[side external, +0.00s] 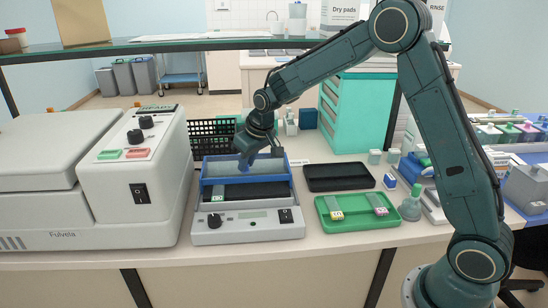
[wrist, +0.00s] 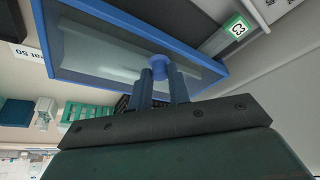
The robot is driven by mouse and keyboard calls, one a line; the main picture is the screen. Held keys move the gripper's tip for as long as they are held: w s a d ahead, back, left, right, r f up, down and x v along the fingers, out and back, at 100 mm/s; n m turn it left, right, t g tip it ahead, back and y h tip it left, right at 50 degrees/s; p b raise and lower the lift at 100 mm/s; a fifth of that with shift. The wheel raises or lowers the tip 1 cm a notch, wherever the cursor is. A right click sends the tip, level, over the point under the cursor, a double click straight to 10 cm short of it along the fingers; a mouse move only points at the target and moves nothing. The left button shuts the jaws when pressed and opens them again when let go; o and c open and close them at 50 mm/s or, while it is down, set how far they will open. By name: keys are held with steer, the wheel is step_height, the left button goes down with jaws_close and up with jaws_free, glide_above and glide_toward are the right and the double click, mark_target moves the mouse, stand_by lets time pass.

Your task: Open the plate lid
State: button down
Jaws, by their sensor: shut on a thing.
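The hot plate (side external: 248,228) is a light grey unit with a black knob and a switch on its front. Its lid (side external: 212,170) has a blue frame and a clear panel and stands tilted up, with the dark heating surface (side external: 255,191) showing below it. A slide with a green-edged label (side external: 217,194) lies at the left of that surface; the label also shows in the wrist view (wrist: 237,28). My gripper (side external: 246,157) is shut on the lid's round blue knob (wrist: 159,62). The blue lid frame (wrist: 130,90) fills much of the wrist view.
A large white Fulveta machine (side external: 150,200) stands close on the left. A black basket (side external: 205,135) is behind the plate. A dark tray (side external: 338,178) and a green tray (side external: 358,225) with two slides lie to the right. A glass shelf (side external: 150,46) crosses above.

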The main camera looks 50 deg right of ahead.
steer(key=w+d, duration=0.3)
steer(key=shift+w+d, duration=0.3)
steer(key=shift+w, duration=0.1)
steer(key=c, duration=1.3)
jaws_free()
steer(key=shift+s+r, duration=0.1)
steer(key=shift+v, duration=6.8)
steer(key=shift+s, duration=0.1)
